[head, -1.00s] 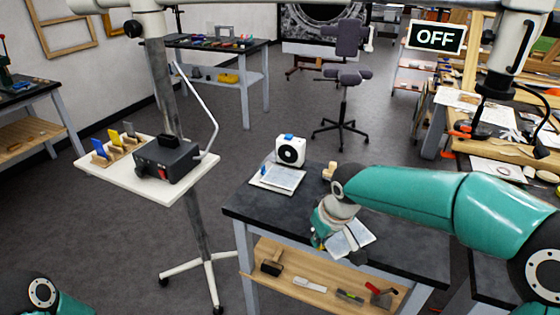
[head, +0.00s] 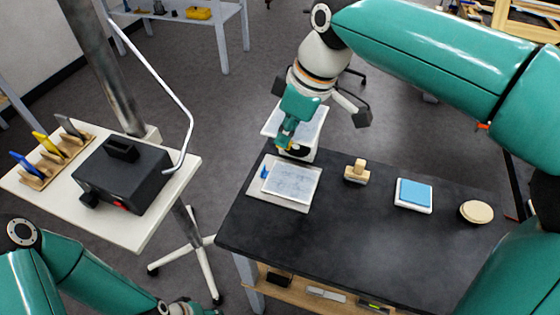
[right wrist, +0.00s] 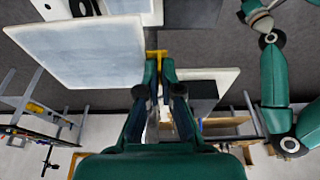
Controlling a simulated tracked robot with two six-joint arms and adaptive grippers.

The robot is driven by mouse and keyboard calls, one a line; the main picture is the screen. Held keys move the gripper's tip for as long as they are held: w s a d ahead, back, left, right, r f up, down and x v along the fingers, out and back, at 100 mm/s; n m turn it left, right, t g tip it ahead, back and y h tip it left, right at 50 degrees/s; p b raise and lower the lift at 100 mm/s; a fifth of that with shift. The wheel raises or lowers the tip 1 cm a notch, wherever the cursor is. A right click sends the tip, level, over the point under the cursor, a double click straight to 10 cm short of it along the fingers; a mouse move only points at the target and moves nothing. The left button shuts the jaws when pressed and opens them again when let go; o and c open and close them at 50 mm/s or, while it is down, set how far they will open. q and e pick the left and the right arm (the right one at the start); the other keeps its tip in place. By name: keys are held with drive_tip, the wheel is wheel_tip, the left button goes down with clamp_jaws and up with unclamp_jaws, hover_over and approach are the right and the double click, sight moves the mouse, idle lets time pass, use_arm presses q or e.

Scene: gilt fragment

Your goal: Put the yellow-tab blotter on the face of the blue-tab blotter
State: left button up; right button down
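The blue-tab blotter (head: 302,187) lies on the dark bench near its left end, a pale sheet on a light board with a blue tab (head: 264,172) at its left side. My right gripper (head: 286,138) is shut on the yellow tab of the yellow-tab blotter (head: 312,128), holding it raised behind the blue-tab blotter, apart from it. In the right wrist view, the yellow tab (right wrist: 157,54) sits between the fingertips, with a large pale panel (right wrist: 85,50) to the left. My left gripper (head: 190,307) is at the bottom edge, mostly cut off.
A white box (head: 297,153) stands behind the held blotter, partly hidden. A wooden-handled stamp (head: 357,172), a blue pad (head: 414,194) and a round wooden disc (head: 477,212) stand along the bench (head: 350,245). The bench front is clear. A white stand (head: 120,230) holds a black device.

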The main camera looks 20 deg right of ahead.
drive_tip(key=shift+w, duration=0.15)
wheel_tip(320, 180, down, 20)
drive_tip(key=shift+r+b, duration=0.25)
drive_tip(key=shift+b, duration=0.35)
drive_tip(key=c, duration=1.4)
unclamp_jaws()
drive_tip(key=shift+o, duration=0.4)
